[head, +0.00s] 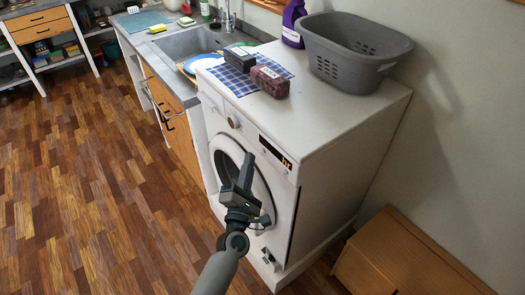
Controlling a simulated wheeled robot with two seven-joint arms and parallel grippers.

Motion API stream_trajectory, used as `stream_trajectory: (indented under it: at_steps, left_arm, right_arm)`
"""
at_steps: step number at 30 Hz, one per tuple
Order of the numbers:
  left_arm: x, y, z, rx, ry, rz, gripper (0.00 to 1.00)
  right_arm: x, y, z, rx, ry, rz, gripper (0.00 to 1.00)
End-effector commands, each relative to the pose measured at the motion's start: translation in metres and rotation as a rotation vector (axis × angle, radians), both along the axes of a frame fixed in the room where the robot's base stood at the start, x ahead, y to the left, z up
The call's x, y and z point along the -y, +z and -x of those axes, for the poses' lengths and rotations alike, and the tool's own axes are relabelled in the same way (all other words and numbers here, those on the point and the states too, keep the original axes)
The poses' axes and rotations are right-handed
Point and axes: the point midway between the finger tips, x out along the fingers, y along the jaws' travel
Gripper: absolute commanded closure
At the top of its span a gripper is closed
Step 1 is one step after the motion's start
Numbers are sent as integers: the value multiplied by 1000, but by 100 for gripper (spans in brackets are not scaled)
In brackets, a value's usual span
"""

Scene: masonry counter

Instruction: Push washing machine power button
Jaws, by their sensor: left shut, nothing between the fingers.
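The white washing machine (318,155) stands at the end of the counter, its front facing left and toward me. Its front panel has a round knob (233,122) and a dark display (275,151) with orange lit marks. I cannot make out the power button for certain at this size. My left gripper (247,160) is shut and empty. It is in front of the machine, overlapping the round door (229,163) in the picture, with its tip just below and left of the display. I cannot tell whether it touches the panel. My right gripper is out of view.
On the machine's top are a grey basket (353,55), a purple bottle (293,22) and two small boxes on a checked cloth (230,81). A sink counter (140,38) is behind. A wooden cabinet (400,258) stands at right. The floor at left is clear.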

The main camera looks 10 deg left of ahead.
Motion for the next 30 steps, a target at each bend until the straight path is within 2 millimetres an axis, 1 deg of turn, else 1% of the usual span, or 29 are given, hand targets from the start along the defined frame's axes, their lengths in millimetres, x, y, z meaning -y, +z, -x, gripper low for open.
stream_trajectory:
  at_steps: [15, 27, 30]
  left_arm:
    - [-29, 0, 29, 0, 0, -1, 100]
    - [-31, 0, 31, 0, 0, -1, 100]
    - [-31, -6, 32, -9, -1, -17, 100]
  right_arm:
    - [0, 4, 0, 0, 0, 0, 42]
    - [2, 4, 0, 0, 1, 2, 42]
    - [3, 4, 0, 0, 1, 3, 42]
